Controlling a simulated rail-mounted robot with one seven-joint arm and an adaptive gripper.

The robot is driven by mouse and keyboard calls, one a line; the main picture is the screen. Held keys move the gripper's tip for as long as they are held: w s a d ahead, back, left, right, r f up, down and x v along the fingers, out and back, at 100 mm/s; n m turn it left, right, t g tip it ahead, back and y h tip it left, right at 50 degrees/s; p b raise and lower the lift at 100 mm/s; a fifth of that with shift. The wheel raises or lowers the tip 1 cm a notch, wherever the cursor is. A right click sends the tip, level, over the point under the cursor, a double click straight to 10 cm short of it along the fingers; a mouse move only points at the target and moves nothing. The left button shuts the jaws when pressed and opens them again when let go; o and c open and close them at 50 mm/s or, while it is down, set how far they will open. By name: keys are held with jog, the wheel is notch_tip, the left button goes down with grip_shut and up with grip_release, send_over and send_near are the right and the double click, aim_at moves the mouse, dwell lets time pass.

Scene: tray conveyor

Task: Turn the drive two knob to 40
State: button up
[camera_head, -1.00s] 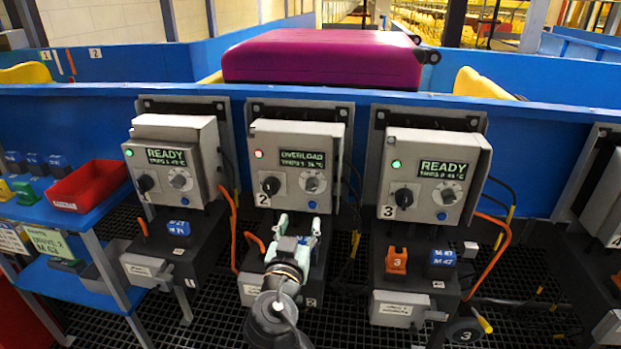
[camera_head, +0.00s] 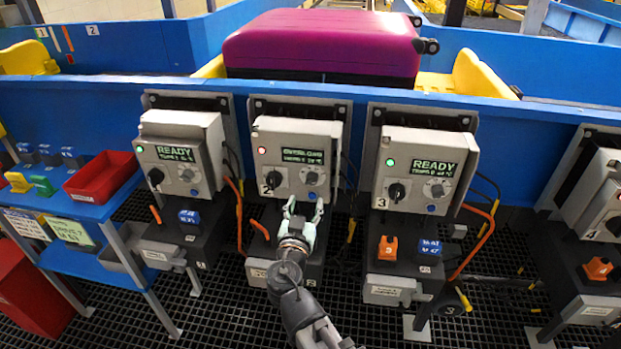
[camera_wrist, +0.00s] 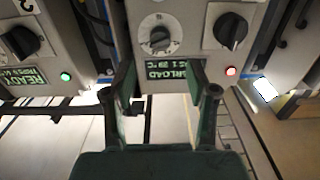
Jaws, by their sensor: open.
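The drive two box (camera_head: 293,143) stands in the middle with a red light and an OVERLOAD display. My gripper (camera_head: 304,208) is open and empty, just below the face and apart from the knob. In the wrist view, which is upside down, the knob (camera_wrist: 158,38) and dial lie beyond and between the fingers (camera_wrist: 160,85). The exact pointer reading is too small to tell.
Drive one (camera_head: 180,155) and drive three (camera_head: 427,165) stand either side, with green lights and READY displays. A blue button (camera_head: 312,196) sits under the drive two knob. Orange cables hang between the boxes. A purple suitcase (camera_head: 320,50) lies on the conveyor behind.

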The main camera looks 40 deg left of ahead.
aim_at(310, 184)
jog(key=p+x, duration=0.1)
jog(key=x, duration=0.7)
jog(key=shift+w+a, duration=0.15)
jog(key=shift+c, duration=0.4)
grip_shut()
